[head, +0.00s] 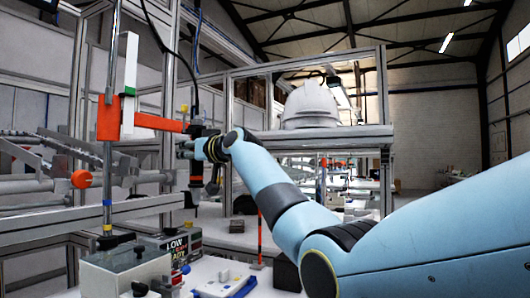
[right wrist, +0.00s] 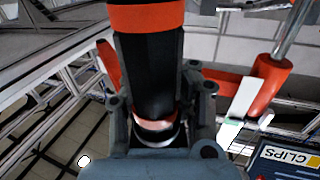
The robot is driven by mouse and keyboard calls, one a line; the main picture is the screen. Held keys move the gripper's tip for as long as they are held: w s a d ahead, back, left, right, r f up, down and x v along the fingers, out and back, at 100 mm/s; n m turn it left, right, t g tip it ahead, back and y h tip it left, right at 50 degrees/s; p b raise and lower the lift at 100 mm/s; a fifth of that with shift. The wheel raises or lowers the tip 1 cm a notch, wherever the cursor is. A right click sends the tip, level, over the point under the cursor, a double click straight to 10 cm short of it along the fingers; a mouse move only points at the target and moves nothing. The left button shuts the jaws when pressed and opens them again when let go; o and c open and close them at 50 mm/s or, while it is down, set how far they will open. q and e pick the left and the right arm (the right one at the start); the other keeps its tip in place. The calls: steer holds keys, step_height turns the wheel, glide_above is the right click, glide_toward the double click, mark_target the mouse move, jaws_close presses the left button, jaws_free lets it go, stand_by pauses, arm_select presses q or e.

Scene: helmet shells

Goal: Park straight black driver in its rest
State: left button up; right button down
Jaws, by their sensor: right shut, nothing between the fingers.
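The straight black driver (head: 195,172) hangs upright at the right end of an orange arm (head: 158,122), which reaches out from an orange block on a pole. In the right wrist view the driver (right wrist: 148,70) is a large dark body with an orange band at the top. Orange parts of the holder (right wrist: 262,85) show behind it on both sides. My right gripper (head: 187,147) is at the driver, just below the orange arm. Its fingers (right wrist: 150,95) show close around or beside the driver; the exact contact is hidden. My left gripper is not in view.
A white helmet shell (head: 311,104) stands on a shelf (head: 320,137) behind my right arm. A grey box (head: 125,268) and a blue-and-white item (head: 225,284) are on the bench at the front.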

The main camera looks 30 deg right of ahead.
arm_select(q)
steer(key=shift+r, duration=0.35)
arm_select(e)
steer(key=shift+r, duration=0.5)
